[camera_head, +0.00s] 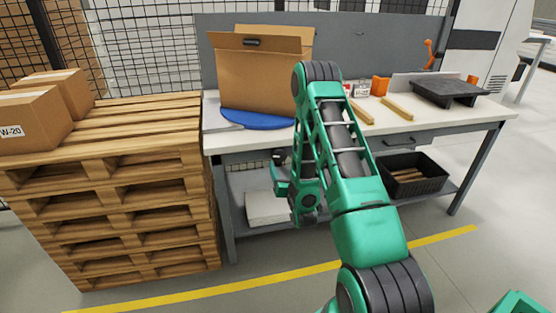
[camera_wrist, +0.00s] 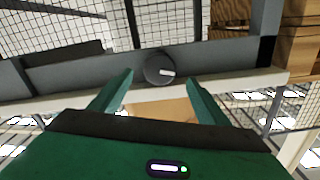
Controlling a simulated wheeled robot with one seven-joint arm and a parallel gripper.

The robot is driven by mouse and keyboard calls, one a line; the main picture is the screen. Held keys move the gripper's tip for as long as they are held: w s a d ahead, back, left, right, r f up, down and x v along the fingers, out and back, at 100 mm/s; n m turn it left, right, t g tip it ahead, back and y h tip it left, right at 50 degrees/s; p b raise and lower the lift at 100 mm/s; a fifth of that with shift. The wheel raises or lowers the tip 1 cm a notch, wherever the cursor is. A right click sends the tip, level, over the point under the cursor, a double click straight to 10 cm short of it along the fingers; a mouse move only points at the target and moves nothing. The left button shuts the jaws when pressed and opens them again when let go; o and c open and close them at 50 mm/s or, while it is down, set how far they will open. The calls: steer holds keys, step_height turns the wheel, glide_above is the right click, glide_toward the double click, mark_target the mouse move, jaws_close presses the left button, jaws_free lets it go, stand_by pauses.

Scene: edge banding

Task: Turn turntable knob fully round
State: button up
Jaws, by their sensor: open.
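The knob (camera_wrist: 159,69) is a dark round dial with a white pointer mark, set on the grey front rail of the bench. In the wrist view its mark points to the right. My gripper (camera_wrist: 160,76) is open, its two green fingers one on each side of the knob in the picture. I see no contact, and the remaining distance is hard to judge. In the head view my gripper (camera_head: 281,178) is low in front of the bench, partly hidden by my arm. The blue turntable (camera_head: 250,120) lies on the bench top and carries an open cardboard box (camera_head: 255,82).
The workbench (camera_head: 440,121) also holds wooden strips (camera_head: 397,107), a dark plate (camera_head: 447,91) and small boxes. Its lower shelf has a black crate (camera_head: 415,187) and a white stack (camera_head: 266,207). Stacked pallets (camera_head: 120,190) stand close on the left. Floor in front is clear.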

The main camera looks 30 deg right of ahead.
mark_target(279, 157)
steer(key=x, duration=0.9)
steer(key=shift+w, duration=0.2)
